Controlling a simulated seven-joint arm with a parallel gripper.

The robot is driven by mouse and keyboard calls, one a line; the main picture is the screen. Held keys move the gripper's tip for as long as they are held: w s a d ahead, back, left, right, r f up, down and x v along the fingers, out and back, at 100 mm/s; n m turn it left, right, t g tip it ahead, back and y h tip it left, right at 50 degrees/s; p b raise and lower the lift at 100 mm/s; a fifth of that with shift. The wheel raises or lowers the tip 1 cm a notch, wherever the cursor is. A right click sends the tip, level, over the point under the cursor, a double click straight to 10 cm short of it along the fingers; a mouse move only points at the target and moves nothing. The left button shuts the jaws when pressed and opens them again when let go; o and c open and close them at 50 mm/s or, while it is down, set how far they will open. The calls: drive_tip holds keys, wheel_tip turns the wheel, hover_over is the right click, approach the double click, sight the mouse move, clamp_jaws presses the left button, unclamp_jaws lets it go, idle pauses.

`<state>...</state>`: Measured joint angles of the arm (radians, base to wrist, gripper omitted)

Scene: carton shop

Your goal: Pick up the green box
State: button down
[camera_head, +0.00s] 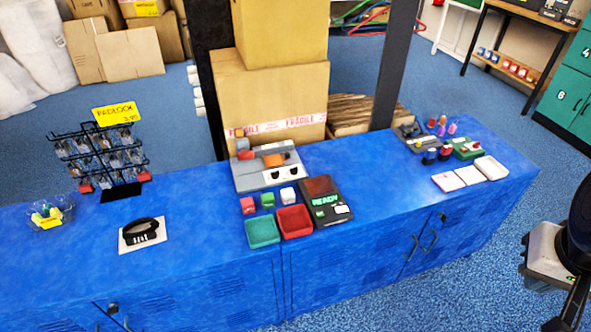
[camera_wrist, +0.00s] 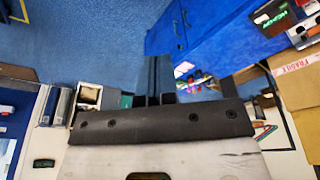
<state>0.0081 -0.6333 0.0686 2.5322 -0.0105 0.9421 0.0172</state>
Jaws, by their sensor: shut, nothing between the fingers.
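The small green box (camera_head: 267,201) stands on the blue counter, between a small red box (camera_head: 248,205) and a small white box (camera_head: 288,195). It is behind the green tray (camera_head: 262,232). My gripper shows in the wrist view (camera_wrist: 160,98), with its two dark fingers close together, shut and empty. In the head view, part of my arm is at the right edge, beyond the counter's front right side and far from the green box. I cannot make out the green box in the wrist view.
A red tray (camera_head: 295,222) and a dark terminal (camera_head: 326,200) stand beside the green tray. A grey machine (camera_head: 266,172) is behind the small boxes. A padlock rack (camera_head: 105,160) is at left, several small items at right. Counter between terminal and right-hand items is clear.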

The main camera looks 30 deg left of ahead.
idle(0.4)
drive_tip(key=c, duration=0.6)
unclamp_jaws()
drive_tip(key=shift+o, duration=0.2)
